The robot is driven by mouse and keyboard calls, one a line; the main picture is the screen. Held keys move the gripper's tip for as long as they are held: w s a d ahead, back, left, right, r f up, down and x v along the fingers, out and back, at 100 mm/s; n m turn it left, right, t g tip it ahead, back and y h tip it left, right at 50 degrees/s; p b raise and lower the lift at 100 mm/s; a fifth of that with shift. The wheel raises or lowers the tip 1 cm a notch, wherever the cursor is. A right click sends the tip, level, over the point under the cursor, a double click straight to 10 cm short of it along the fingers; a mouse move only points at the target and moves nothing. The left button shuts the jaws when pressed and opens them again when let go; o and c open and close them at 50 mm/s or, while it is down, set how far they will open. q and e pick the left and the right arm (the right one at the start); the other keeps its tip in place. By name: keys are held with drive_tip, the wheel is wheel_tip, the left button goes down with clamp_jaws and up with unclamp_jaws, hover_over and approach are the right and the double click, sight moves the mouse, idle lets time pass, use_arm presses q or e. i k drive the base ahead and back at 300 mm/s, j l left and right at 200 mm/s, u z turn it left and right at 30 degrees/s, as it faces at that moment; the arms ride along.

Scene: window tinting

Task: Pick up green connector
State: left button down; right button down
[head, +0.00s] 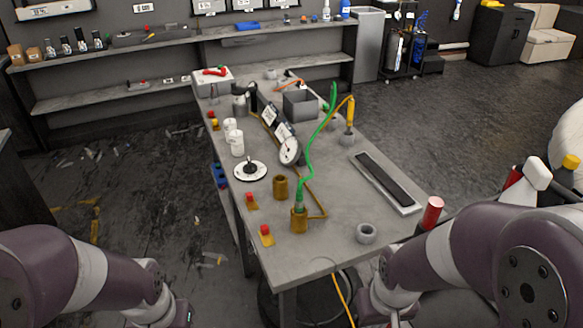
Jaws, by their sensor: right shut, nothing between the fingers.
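The green connector (299,199) stands upright in a brass-coloured holder (299,221) near the front of the grey workbench (345,210).
A brass cup (281,187), a dial gauge (289,151) and a grey ring (366,233) stand near the connector. A long dark tray (384,180) lies at right.

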sight(299, 209)
drive_tip(key=i+j+z, duration=0.5)
drive_tip(key=j+z, duration=0.3)
drive_tip(key=j, duration=0.15)
drive_tip(key=i+j+z, duration=0.1)
drive_tip(key=j+z, duration=0.15)
drive_tip(key=j, duration=0.15)
